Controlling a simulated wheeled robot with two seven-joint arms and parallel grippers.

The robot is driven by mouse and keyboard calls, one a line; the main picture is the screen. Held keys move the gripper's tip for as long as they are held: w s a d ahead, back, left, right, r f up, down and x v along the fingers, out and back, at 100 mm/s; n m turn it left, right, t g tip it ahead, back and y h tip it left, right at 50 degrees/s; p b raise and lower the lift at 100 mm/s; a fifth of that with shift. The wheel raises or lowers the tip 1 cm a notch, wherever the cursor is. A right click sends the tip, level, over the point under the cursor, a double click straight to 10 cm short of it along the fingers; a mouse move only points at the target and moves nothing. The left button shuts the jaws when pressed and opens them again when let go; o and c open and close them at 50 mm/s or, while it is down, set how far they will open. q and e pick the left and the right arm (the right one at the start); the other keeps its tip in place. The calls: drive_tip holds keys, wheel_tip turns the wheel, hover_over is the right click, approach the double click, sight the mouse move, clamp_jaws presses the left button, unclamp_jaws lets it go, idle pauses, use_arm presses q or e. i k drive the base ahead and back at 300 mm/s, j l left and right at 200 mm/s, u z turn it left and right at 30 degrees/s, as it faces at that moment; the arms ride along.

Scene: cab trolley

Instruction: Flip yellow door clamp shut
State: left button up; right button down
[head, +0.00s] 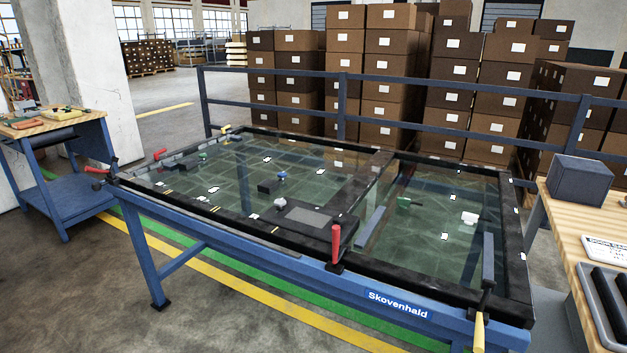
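A yellow-handled clamp (479,332) is at the front right corner of the glazed door frame (400,268). Its handle points down and outward, off the blue table's front edge, and the picture's bottom edge is close below it. Another small yellow handle (225,129) shows at the far left corner of the frame; it is too small to tell its position. A red-handled clamp (335,245) stands upright on the front edge. Another red handle (97,171) points outward at the front left corner. Neither of my grippers shows.
The blue table (230,245) bears the door. At right, a wooden bench (565,235) holds a dark box (579,184) and a grey tray (590,300). A blue trolley (68,190) stands at left. A rail (400,85) and stacked cartons are behind. The floor in front is clear.

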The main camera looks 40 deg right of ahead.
sight(489, 285)
drive_tip(key=z, duration=2.25)
